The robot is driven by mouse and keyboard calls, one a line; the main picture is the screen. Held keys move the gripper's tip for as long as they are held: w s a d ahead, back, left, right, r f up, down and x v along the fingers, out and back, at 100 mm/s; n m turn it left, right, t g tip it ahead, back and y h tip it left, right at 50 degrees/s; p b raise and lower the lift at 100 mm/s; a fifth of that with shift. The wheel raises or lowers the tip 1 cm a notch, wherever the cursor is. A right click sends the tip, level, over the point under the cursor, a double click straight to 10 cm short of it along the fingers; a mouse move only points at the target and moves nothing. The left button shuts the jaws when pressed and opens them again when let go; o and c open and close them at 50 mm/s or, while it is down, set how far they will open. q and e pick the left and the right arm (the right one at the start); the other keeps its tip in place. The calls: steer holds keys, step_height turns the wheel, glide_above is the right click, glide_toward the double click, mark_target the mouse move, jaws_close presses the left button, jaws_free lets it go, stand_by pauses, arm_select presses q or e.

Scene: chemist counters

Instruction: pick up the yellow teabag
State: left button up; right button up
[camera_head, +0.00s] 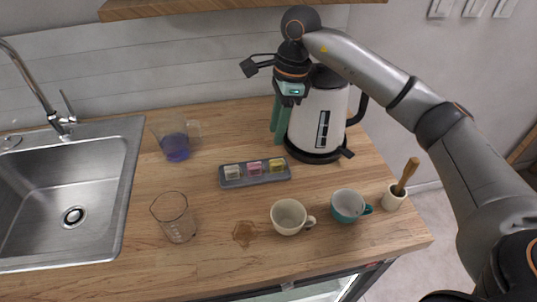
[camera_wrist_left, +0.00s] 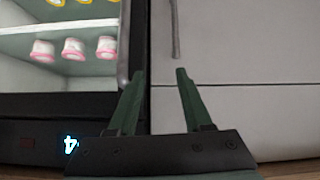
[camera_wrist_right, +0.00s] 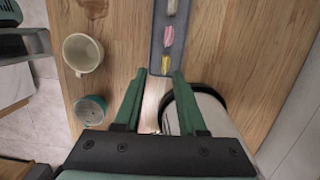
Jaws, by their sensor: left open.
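The yellow teabag (camera_head: 277,165) lies in the right compartment of a grey tray (camera_head: 235,184), beside a pink teabag (camera_head: 255,168) and a white one (camera_head: 232,172). In the right wrist view the yellow teabag (camera_wrist_right: 166,65) is at the near end of the tray, just beyond the fingertips. My right gripper (camera_head: 277,137) is open and empty, fingers pointing down, above and behind the tray, by the kettle. Its green fingers also show in the right wrist view (camera_wrist_right: 159,74). My left gripper (camera_wrist_left: 160,74) is open and empty, facing cabinet fronts; the head view does not show it.
A white kettle (camera_head: 320,120) stands right beside my right gripper. A cream cup (camera_head: 288,216), a teal cup (camera_head: 348,206) and a mortar (camera_head: 393,198) stand at front right. Glass beakers (camera_head: 174,218) and a sink (camera_head: 70,190) are left. A shelf (camera_head: 230,8) hangs above.

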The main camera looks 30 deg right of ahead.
steer(key=d, duration=0.1)
glide_above(276, 160)
steer(key=shift+h, duration=0.3)
steer(key=f, duration=0.3)
steer(key=f+p, duration=0.1)
steer(key=f, duration=0.2)
steer(key=shift+s+d+f, duration=0.1)
steer(key=shift+d+f, duration=0.05)
steer(key=shift+d, duration=0.05)
steer(key=shift+w+a+f+p, duration=0.15)
steer(key=shift+f+p, duration=0.45)
steer(key=shift+f, duration=2.05)
jaws_close()
